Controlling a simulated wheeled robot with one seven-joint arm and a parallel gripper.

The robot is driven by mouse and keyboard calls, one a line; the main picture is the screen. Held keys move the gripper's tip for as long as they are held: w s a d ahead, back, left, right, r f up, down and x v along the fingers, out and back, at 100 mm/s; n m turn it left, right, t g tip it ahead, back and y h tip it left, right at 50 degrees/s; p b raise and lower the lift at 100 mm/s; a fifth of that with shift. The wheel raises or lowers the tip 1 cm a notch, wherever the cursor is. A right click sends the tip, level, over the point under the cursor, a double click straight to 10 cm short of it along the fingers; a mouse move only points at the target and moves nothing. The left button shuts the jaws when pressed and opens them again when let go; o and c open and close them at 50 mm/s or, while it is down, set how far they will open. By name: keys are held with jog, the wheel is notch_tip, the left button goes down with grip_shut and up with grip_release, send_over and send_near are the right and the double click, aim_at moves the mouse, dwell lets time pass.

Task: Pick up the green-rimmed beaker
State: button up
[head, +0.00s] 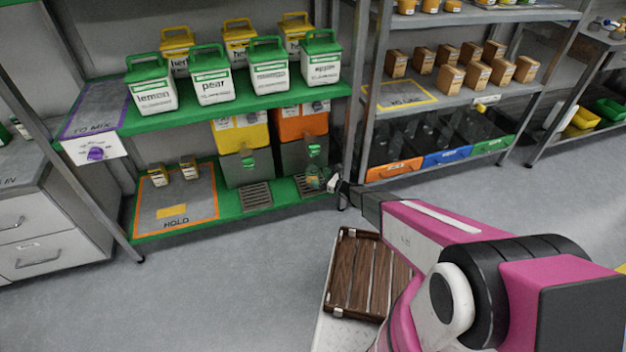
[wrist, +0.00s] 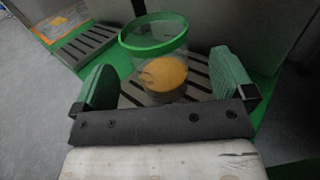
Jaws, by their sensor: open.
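The green-rimmed beaker (wrist: 153,60) is clear, with orange-yellow contents at its bottom. In the wrist view it stands upright on a slatted drip grate (wrist: 198,82). My gripper (wrist: 167,80) is open, with one green-padded finger on each side of the beaker. The beaker sits between or just beyond the fingertips; I cannot tell whether either finger touches it. In the head view the beaker (head: 316,178) is small and partly hidden near my gripper (head: 333,184), below the orange dispenser (head: 303,124).
A yellow dispenser (head: 241,135) stands left of the orange one, above another grate (head: 257,195). A shelf post (head: 353,100) rises close to my gripper's right. Labelled canisters (head: 212,85) fill the shelf above.

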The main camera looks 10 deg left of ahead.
aim_at(312, 173)
jog(key=x, duration=0.5)
jog(key=shift+a+r, duration=0.15)
jog(key=shift+s, duration=0.1)
jog(key=c, duration=1.1)
